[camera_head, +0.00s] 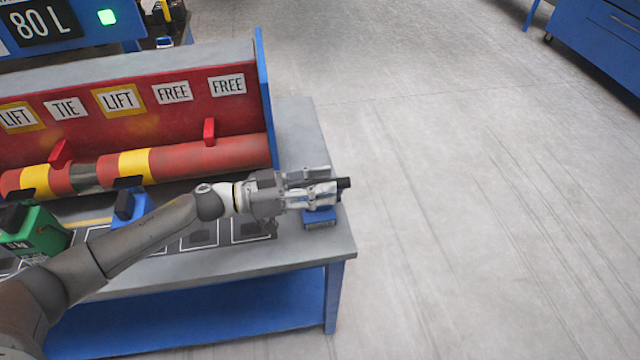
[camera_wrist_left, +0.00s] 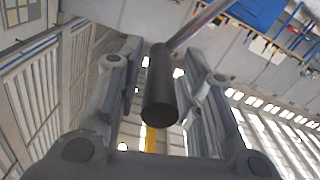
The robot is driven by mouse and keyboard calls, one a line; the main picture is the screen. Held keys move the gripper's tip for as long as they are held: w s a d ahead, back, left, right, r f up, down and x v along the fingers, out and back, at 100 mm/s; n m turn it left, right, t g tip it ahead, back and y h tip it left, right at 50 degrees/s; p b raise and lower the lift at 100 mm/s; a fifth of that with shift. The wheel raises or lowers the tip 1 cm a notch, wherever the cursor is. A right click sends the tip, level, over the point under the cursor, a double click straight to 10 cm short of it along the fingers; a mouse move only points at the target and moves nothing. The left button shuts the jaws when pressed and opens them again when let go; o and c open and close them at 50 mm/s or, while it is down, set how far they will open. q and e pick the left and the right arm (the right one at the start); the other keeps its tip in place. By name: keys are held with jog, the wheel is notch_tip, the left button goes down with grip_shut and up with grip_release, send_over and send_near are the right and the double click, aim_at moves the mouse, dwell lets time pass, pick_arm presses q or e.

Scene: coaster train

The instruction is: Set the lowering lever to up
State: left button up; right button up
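The lowering lever has a black cylindrical grip (camera_head: 344,184) and a blue base (camera_head: 320,222) at the right end of the grey bench. In the left wrist view its black grip (camera_wrist_left: 160,90) is on a bare metal rod. My left gripper (camera_head: 325,188) is at the lever, its fingers on either side of the grip. In the left wrist view, gaps show between the grip and both fingers, so the gripper (camera_wrist_left: 160,85) looks open around it. The gripper hides much of the lever in the head view. My right gripper is out of view.
A red panel (camera_head: 165,140) with LIFT, TIE and FREE cards stands behind red and yellow cylinders (camera_head: 210,158). A green box (camera_head: 35,232) and a blue block (camera_head: 128,205) are on the bench's left part. Open floor (camera_head: 480,200) lies to the right.

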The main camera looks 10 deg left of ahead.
pick_arm(q)
grip_shut()
jog(key=shift+w+r, duration=0.1)
jog(key=w+a+r+n+p, duration=0.1)
jog(key=w+a+n+p, duration=0.1)
jog(key=w+n+p, duration=0.2)
jog(key=shift+w+a+n, duration=0.35)
jog(key=shift+w+n, duration=1.25)
jog(key=shift+w, duration=0.4)
